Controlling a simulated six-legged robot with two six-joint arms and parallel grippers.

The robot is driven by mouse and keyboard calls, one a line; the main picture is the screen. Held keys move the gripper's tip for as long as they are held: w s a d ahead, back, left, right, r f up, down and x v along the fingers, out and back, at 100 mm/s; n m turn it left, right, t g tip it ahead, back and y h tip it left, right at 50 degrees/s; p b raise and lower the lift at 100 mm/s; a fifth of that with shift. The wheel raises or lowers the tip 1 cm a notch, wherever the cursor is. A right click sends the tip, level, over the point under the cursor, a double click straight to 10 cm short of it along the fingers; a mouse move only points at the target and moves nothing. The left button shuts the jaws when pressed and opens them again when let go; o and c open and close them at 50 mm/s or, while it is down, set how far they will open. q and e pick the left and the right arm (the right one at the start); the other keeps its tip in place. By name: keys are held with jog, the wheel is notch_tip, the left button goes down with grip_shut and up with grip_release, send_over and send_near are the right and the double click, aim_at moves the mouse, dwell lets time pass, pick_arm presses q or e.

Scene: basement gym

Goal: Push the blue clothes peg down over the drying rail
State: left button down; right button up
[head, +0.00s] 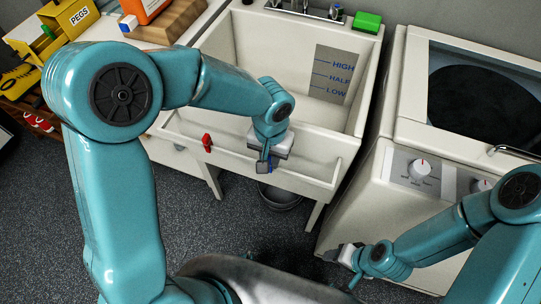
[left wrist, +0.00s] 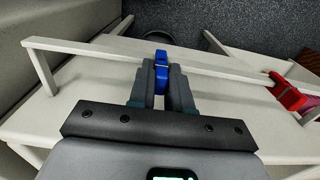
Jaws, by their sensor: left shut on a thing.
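The blue clothes peg (left wrist: 161,68) is between the fingers of my left gripper (left wrist: 160,88) in the left wrist view. The gripper is shut on it. The peg lies across the line of the pale drying rail (left wrist: 90,51); I cannot tell how far down over it the peg sits. In the head view my left gripper (head: 265,165) is at the front of the sink, at the rail (head: 315,183), and mostly hides the peg. My right gripper (head: 346,258) is low by the washing machine's front; its jaws are too unclear to read.
A red peg (head: 207,143) sits on the rail, left of my gripper, and shows in the left wrist view (left wrist: 287,92). The sink (head: 240,125) is behind the rail. A washing machine (head: 400,150) stands right. A bucket (head: 280,197) is below. A yellow PEGS box (head: 70,17) is back left.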

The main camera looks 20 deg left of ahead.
pick_arm(q)
jog(key=c, duration=1)
grip_release()
notch_tip(320, 180, up, 16)
jog(key=shift+r+p, duration=0.2)
jog(key=shift+p, duration=0.3)
jog(key=shift+s, duration=0.15)
